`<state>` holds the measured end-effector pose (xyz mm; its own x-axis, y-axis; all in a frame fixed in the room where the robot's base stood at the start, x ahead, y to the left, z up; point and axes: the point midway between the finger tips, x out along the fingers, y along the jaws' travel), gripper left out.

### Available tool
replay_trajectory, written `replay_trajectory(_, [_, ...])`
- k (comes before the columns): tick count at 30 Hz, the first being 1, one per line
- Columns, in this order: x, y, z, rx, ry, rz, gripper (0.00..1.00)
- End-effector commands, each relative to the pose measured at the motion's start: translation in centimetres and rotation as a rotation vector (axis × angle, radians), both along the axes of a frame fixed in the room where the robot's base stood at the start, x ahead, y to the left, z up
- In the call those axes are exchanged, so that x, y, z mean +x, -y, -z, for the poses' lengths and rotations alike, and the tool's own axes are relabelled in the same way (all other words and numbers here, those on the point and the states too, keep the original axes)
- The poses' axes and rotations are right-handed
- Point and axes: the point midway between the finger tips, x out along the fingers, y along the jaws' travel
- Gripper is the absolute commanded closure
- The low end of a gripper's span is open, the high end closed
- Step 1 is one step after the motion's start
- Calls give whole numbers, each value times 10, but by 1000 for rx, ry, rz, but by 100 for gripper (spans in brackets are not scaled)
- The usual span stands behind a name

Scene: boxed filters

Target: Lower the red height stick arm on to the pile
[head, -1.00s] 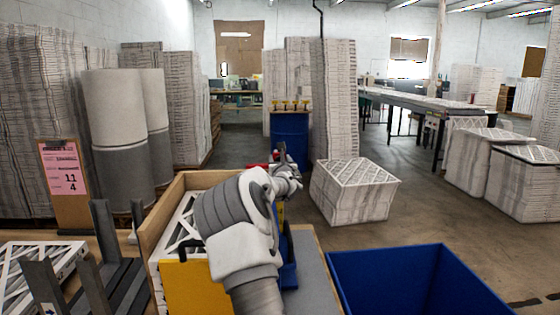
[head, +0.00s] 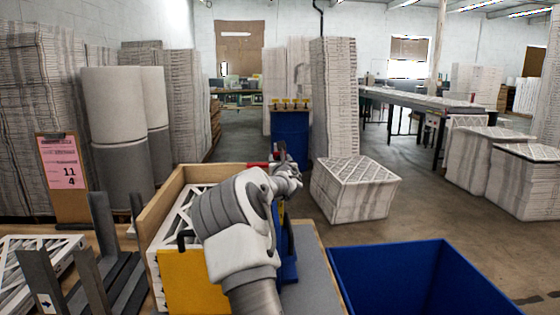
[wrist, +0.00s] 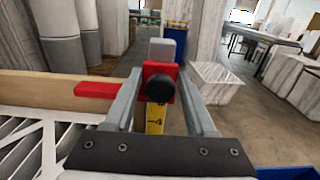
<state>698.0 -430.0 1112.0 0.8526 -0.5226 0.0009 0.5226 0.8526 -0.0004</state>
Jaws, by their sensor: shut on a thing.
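The height stick shows in the wrist view as a yellow marked scale (wrist: 154,120) with a grey top end. Its red arm (wrist: 97,90) reaches left from a red slider with a black knob (wrist: 160,87). My gripper (wrist: 160,78) is shut on the slider, one finger on each side of it. In the head view my gripper (head: 283,160) is at the box's far right corner, and a bit of red shows beside it. The pile of white lattice filters (wrist: 25,150) lies in the wooden box, left of the stick. Whether the red arm touches the pile cannot be told.
The wooden box rim (head: 205,172) and a yellow panel (head: 190,283) are close to my arm. A blue bin (head: 400,275) stands at right. Grey uprights (head: 100,220) and a clipboard with a pink sheet (head: 62,170) are at left.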

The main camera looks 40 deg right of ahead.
Motion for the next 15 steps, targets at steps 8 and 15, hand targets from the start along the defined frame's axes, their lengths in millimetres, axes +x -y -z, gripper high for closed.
replay_trajectory(8, [-1,1,21,0,-2,3,100])
replay_trajectory(15, [-1,1,20,1,-2,3,100])
